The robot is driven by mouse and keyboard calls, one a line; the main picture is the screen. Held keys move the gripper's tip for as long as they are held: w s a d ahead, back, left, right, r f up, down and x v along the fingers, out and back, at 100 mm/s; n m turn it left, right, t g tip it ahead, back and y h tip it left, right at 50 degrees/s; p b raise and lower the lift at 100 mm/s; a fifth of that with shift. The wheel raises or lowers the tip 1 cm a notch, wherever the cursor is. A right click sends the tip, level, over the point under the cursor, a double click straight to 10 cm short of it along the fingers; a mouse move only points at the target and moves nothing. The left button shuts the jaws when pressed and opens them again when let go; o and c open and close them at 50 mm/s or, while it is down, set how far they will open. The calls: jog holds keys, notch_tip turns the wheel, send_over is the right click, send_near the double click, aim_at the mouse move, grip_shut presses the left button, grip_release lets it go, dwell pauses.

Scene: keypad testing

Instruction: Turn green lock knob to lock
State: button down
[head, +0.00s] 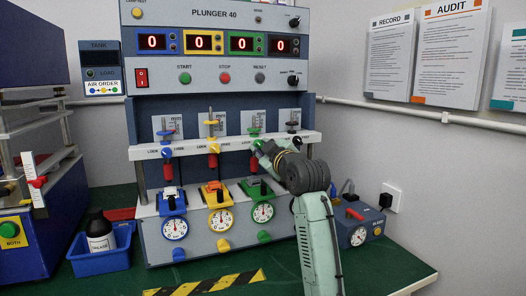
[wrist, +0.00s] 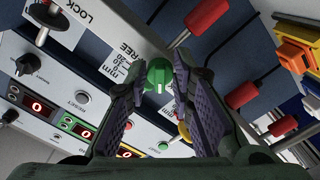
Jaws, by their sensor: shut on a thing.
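The green lock knob (wrist: 159,77) sits between the two fingers of my gripper (wrist: 163,72) in the wrist view, with a pale mark line on its face. The fingers are closed on its sides, near the tips. The printed words LOCK and FREE show on the white rail (wrist: 106,62) beside it. In the head view my gripper (head: 257,148) reaches the white rail (head: 140,154) at the green column, and it mostly hides the knob there.
Blue (head: 167,152) and yellow (head: 213,148) lock knobs sit left on the same rail. Red plunger handles hang below the rail, above round dials. A blue box with a gauge (head: 357,236) stands right of my arm. Striped tape (head: 205,284) marks the front of the green table.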

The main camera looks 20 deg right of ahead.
jog(key=shift+n, duration=0.3)
dwell(0.4)
jog(key=c, duration=1.4)
grip_release()
jog(key=shift+s, duration=0.1)
jog(key=s, duration=1.2)
jog(key=shift+d, duration=0.25)
